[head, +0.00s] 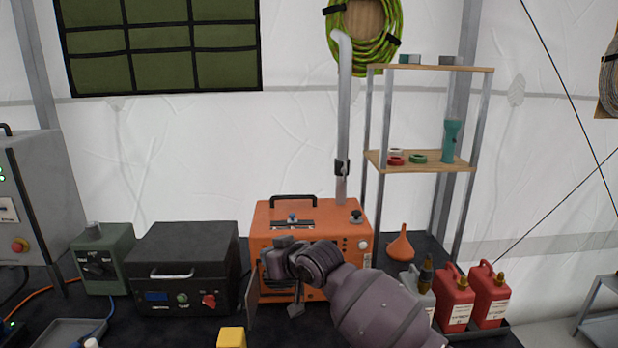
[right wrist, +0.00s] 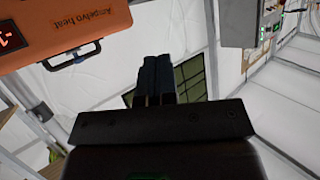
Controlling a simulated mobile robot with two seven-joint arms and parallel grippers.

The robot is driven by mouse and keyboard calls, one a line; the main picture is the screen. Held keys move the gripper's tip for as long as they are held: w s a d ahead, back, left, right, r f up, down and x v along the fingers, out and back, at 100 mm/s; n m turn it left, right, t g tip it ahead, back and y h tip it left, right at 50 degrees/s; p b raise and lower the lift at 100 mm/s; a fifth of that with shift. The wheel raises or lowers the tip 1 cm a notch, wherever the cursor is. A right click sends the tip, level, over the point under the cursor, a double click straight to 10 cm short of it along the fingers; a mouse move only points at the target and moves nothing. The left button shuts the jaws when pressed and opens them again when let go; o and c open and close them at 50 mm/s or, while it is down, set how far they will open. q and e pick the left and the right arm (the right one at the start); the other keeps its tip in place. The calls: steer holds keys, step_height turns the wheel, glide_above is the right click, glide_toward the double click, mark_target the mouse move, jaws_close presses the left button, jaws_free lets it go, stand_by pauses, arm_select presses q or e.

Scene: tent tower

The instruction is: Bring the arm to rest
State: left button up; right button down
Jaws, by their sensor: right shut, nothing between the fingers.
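My right arm (head: 375,308) comes in from the lower right of the head view and stands in front of the orange heater box (head: 262,222). Its dark wrist end covers part of the box's front. The right gripper (right wrist: 156,78) shows in the right wrist view with its dark fingers together, shut and empty. The orange box also shows there, turned over, at the upper left (right wrist: 60,30). I cannot tell from the head view how near the hand is to the box. My left gripper is in neither view.
A black box (head: 185,255) and a green unit (head: 103,262) stand left of the heater. An orange funnel (head: 401,246) and red bottles (head: 454,300) stand right. A shelf rack (head: 420,162) rises behind. A yellow block (head: 231,338) is at the front.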

steer(key=s+d+f+m+t+h+b, duration=0.15)
steer(key=s+d+f, duration=0.25)
steer(key=d, duration=0.4)
steer(key=s+d+f+m+t+h, duration=0.1)
steer(key=s+d+f+t+h, duration=0.15)
steer(key=s+d+f, duration=0.4)
steer(key=s+d+f+m+t+h, duration=0.1)
steer(key=s+d+f+t, duration=0.15)
steer(key=d, duration=0.65)
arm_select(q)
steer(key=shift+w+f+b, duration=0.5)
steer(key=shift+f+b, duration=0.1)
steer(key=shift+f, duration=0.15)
arm_select(e)
steer(key=s+d+f+m+g+h, duration=0.1)
steer(key=s+d+f+g+h, duration=0.1)
steer(key=s+d+f, duration=0.4)
steer(key=s+d+f+m+g+h, duration=0.2)
steer(key=s+d+f, duration=0.5)
steer(key=s+f, duration=0.4)
steer(key=s, duration=0.6)
steer(key=shift+s+f+h, duration=0.35)
steer(key=shift+f+h, duration=0.05)
